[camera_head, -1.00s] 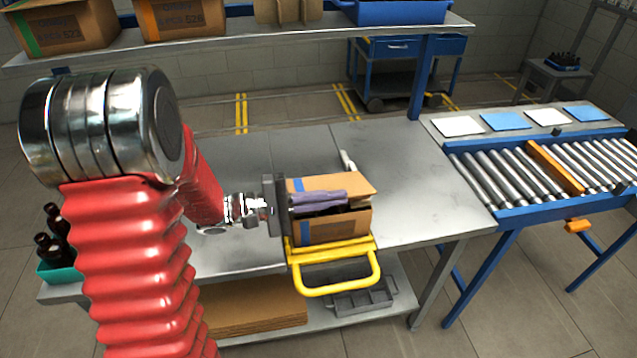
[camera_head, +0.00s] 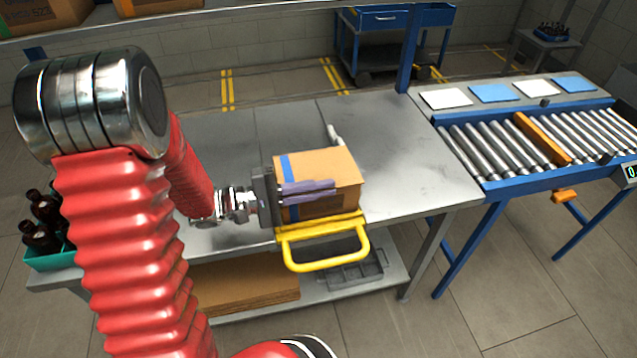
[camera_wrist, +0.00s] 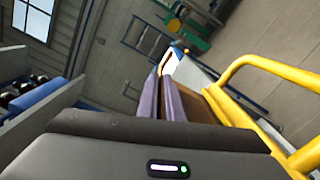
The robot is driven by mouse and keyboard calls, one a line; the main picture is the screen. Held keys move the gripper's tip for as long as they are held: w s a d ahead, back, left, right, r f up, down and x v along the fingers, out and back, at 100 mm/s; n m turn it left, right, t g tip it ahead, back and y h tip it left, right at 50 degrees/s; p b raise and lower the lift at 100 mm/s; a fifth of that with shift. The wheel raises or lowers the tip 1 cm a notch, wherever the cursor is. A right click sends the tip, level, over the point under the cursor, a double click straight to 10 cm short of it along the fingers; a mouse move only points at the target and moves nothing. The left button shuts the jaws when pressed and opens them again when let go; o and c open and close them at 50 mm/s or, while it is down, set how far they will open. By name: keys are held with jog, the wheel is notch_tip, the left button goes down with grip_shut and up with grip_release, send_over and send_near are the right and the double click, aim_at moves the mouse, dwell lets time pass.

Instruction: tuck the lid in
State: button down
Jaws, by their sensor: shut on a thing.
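The cardboard carton (camera_head: 318,206) stands on the bench, held by a yellow-handled fixture (camera_head: 325,262). Its brown lid (camera_head: 325,165), with a blue stripe at the left, lies flat over the top with no gap seen. My gripper (camera_head: 322,188) reaches in from the left, its purple fingers along the carton's upper front edge. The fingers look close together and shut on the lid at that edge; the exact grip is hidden. In the wrist view the fingers (camera_wrist: 162,97) point away, with brown cardboard (camera_wrist: 192,103) beside them at the right.
The yellow handle sticks out over the bench's front edge. Dark bottles (camera_head: 40,235) stand in a teal crate (camera_head: 50,258) at the left. A roller conveyor (camera_head: 545,142) is at the right. The bench top (camera_head: 400,150) right of the carton is clear.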

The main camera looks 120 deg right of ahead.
jog(key=c, duration=2)
grip_release()
jog(key=v, duration=1.3)
jog(key=shift+w+d, duration=0.2)
jog(key=shift+w, duration=0.15)
jog(key=shift+c, duration=0.2)
